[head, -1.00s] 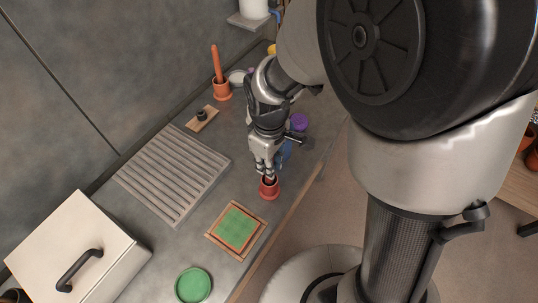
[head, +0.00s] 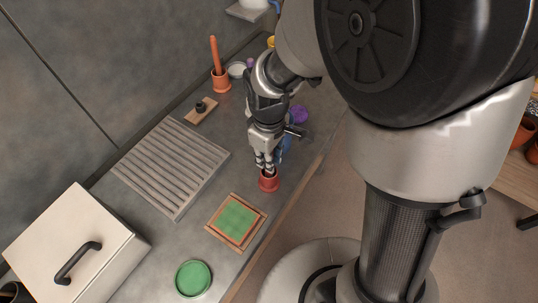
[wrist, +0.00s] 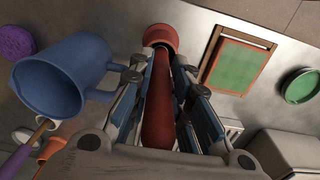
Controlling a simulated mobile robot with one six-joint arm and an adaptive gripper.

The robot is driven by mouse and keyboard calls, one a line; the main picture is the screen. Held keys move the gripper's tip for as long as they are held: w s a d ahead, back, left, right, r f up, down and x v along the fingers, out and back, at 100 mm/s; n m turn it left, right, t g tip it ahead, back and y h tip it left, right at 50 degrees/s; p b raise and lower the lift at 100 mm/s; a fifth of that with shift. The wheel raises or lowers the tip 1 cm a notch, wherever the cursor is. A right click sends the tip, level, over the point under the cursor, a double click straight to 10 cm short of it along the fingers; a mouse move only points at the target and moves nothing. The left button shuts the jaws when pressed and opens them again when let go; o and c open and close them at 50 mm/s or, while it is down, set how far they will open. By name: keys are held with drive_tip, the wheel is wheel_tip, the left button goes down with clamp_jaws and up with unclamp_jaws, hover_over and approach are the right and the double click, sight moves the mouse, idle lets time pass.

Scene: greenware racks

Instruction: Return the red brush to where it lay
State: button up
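The red brush (wrist: 158,112) shows in the wrist view as a long red handle between my fingers. Its far end points into the mouth of a small red pot (wrist: 162,36), so it appears to stand in it; the bristles are hidden. In the head view the red pot (head: 269,182) stands on the counter near its front edge. My gripper (head: 267,165) is just above the pot, pointing down. In the wrist view my gripper (wrist: 164,62) has a finger on each side of the handle, with narrow dark gaps beside it, so it looks open.
A blue jug (wrist: 62,82) stands close beside my fingers. A green pad in a wooden frame (head: 261,203), a green dish (head: 193,279), a ribbed grey board (head: 172,165) and a white box (head: 72,245) lie around. An orange pot (head: 221,82) with a stick stands farther back.

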drive_tip(key=o, duration=0.5)
drive_tip(key=shift+o, duration=0.2)
